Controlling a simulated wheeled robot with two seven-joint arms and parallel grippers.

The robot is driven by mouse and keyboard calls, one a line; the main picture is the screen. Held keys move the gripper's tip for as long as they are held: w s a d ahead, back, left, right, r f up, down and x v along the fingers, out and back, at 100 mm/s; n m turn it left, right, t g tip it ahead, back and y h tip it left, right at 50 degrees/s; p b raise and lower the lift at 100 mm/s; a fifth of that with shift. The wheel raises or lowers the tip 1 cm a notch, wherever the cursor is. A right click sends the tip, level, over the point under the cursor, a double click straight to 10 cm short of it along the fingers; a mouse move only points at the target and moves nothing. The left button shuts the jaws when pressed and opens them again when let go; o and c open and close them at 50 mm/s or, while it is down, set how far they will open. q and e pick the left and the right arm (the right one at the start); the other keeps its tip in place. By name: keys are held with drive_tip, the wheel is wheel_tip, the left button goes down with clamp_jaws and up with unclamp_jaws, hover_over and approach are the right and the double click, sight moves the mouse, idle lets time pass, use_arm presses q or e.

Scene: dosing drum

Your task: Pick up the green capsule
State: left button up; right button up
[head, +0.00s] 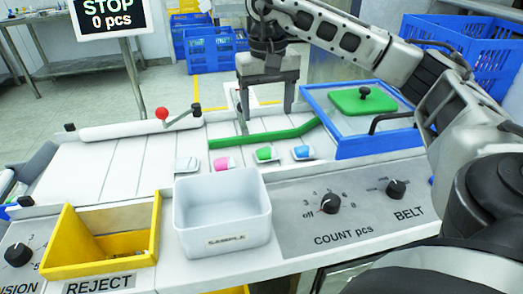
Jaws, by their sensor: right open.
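The green capsule (265,154) lies on the white machine top, in a row with a white capsule (187,164) and a pink capsule (222,163) to its left and a blue capsule (302,152) to its right. My right gripper (265,128) comes down from above, behind the row, near the green rail. Its jaws are open and spread apart, with nothing seen between them. The green capsule is in front of the gripper in the picture; their exact distance is hard to tell. My left gripper does not show.
A white bin (222,213) stands in front of the row, beside the yellow reject bin (75,242). A green rail (270,135) runs behind the capsules to a blue-framed box (345,147) with a green lid (362,101). A red-knobbed lever (162,113) stands at the back left.

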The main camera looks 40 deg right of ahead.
hover_over(268, 152)
drive_tip(key=f, duration=0.6)
drive_tip(key=shift+a+f, duration=0.2)
drive_tip(key=shift+f, duration=0.05)
drive_tip(key=shift+d+f, duration=0.15)
drive_tip(key=shift+f, duration=2.5)
drive_tip(key=c, duration=1)
